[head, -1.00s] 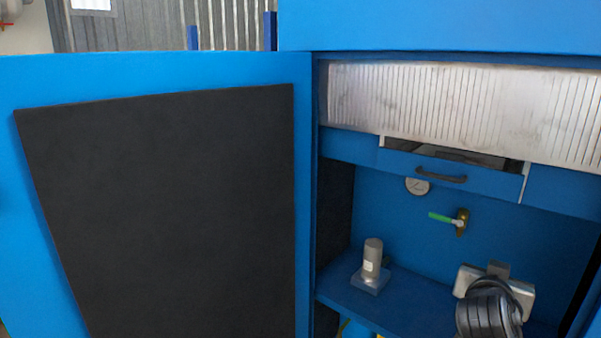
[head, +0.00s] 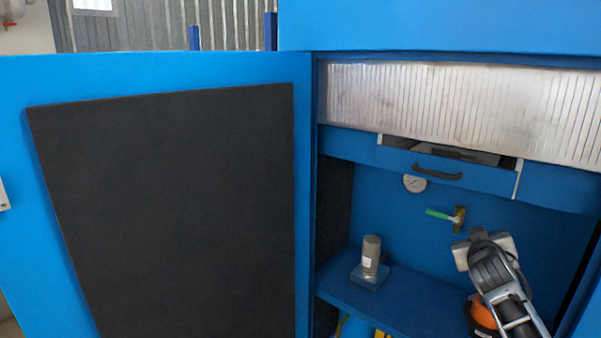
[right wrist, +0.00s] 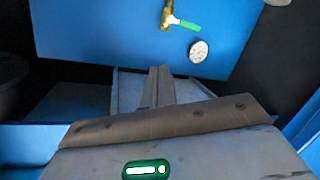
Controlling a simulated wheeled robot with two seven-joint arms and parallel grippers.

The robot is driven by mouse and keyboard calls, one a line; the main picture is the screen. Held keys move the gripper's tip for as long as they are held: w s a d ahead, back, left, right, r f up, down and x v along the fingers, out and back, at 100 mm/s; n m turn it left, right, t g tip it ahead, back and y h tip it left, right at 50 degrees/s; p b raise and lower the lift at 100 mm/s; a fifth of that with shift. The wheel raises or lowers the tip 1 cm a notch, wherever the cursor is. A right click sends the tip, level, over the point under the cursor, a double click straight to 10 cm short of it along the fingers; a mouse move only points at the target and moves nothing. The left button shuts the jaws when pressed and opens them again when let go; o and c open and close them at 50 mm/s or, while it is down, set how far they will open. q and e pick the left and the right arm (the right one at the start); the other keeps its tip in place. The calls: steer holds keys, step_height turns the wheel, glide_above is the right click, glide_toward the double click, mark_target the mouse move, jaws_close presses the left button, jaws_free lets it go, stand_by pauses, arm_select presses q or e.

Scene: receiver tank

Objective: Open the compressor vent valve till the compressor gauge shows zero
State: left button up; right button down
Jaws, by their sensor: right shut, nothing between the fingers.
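The vent valve has a brass body (head: 459,219) and a green lever (head: 438,214) on the cabinet's blue back wall. The lever points left, roughly across the upright body. The valve also shows in the right wrist view (right wrist: 184,24). My left gripper is out of view.
A blue drawer (head: 490,180) with a dark handle stands out above the valve. A grey cylinder on a square base (head: 371,258) stands on the blue shelf (head: 410,300). An orange object (head: 483,314) is below my right arm. The open door (head: 165,210) fills the left.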

steer(key=w+a+r+n+t+y, duration=0.2)
steer(key=a+t+y, duration=0.15)
steer(key=a, duration=0.25)
steer(key=s+a+f+n+g+y, duration=0.1)
steer(key=s+a+f+y, duration=0.1)
steer(key=s+a+f, duration=0.3)
steer(key=s+a+f+g+y, duration=0.1)
steer(key=s+f, duration=0.1)
steer(key=f, duration=0.5)
steer(key=s+a+f+g+y, duration=0.1)
steer(key=s+a+f, duration=0.3)
steer(key=s, duration=0.6)
steer(key=s+a+f+g+y, duration=0.1)
steer(key=s+a+f, duration=0.4)
steer(key=s, duration=0.6)
steer(key=s+a+f+g+y, duration=0.1)
steer(key=s+a+f+g, duration=0.2)
steer(key=s+f, duration=0.3)
steer(key=s+a, duration=0.1)
steer(key=s, duration=0.3)
steer(key=shift+s+a+m, duration=0.2)
steer(key=shift+a+m, duration=0.1)
steer(key=shift+m, duration=0.1)
